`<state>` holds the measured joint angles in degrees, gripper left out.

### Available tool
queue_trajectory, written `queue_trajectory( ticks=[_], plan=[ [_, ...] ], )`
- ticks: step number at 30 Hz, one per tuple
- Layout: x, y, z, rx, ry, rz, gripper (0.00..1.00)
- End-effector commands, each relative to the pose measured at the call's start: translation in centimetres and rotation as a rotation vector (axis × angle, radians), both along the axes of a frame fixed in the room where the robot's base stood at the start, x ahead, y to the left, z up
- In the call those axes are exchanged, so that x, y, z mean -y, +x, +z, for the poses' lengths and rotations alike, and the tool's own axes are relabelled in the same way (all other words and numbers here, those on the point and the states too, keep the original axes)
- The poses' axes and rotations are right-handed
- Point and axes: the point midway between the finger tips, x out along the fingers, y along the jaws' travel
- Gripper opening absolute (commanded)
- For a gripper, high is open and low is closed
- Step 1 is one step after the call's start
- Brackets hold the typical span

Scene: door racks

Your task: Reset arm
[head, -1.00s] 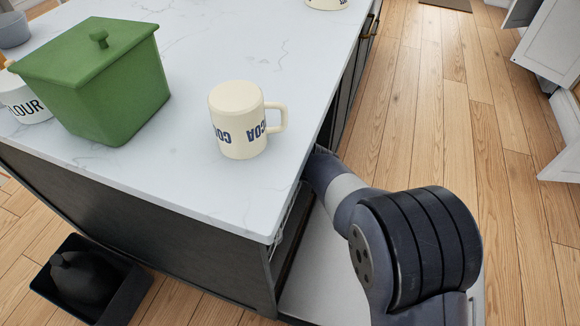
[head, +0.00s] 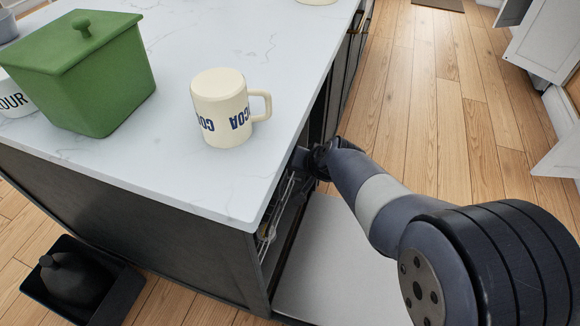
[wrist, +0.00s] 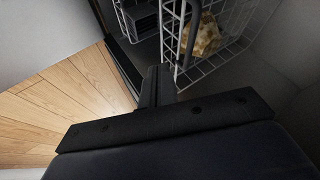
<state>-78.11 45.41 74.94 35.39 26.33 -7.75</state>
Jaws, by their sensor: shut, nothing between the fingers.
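My arm reaches from the lower right in the head view to the opening under the counter's right side. My gripper (wrist: 158,86) shows in the wrist view as dark fingers shut together with nothing between them. It is close to a wire rack (wrist: 225,55) inside an open appliance. In the head view the wrist end of my arm is dark and small beside the rack (head: 277,215), and the fingers cannot be made out. The lowered appliance door (head: 335,265) lies below my arm.
A cream cocoa mug (head: 222,110) and a green lidded box (head: 95,85) stand on the white counter (head: 170,175). A yellowish patterned item (wrist: 206,36) sits in the rack. A black tray (head: 118,290) is on the floor at left. Wooden floor (head: 420,110) is clear at right.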

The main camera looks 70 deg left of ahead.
Motion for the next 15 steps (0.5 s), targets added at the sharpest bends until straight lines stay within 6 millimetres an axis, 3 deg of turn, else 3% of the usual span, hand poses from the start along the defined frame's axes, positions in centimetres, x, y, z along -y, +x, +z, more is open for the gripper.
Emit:
queue_trajectory(
  ticks=[6,15],
  plan=[
    [1.8,0.4,2.2,-0.001,0.000,-0.001,0.00],
    [2.2,0.5,2.6,-0.001,-0.002,0.000,0.00]
  ],
)
